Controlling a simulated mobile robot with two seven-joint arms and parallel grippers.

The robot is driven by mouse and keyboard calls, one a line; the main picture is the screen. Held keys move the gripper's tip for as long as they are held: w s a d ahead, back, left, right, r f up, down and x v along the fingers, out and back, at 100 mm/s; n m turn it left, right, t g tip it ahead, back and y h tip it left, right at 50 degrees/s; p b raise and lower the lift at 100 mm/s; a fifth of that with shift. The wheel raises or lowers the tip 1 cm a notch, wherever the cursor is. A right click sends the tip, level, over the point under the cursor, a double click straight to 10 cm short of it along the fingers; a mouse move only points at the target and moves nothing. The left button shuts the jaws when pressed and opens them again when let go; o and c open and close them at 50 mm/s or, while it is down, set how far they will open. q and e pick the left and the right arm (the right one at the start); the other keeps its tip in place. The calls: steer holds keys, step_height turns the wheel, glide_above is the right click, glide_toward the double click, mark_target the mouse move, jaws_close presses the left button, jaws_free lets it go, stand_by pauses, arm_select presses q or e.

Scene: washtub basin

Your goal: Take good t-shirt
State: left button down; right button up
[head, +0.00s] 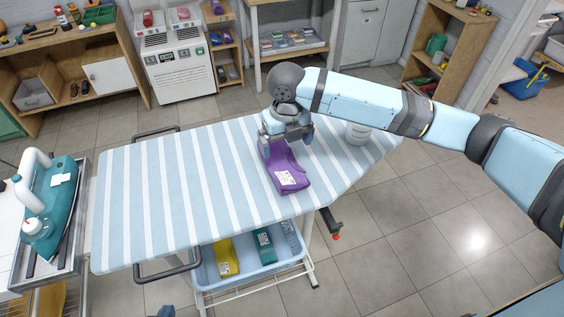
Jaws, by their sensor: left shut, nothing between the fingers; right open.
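A folded purple t-shirt (287,168) with a white printed label lies on the striped ironing board (150,190), right of the board's middle. My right gripper (285,142) is at the far end of this t-shirt, pointing down, with its fingers apart. The gripper hides part of the t-shirt's far end, and I cannot tell whether the fingers touch it. A yellow folded item (225,257) and a green folded item (264,245) lie in the blue basin (205,277) under the board. My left gripper is not in view.
A teal iron (48,215) stands on a tray at the left. The board's left half is clear. Shelves and cabinets line the back wall.

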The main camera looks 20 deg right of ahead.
mark_target(284, 161)
step_height(284, 161, down, 8)
steer(key=shift+a+f, duration=0.15)
steer(key=shift+f, duration=0.05)
steer(key=c, duration=0.7)
steer(key=shift+r, duration=0.1)
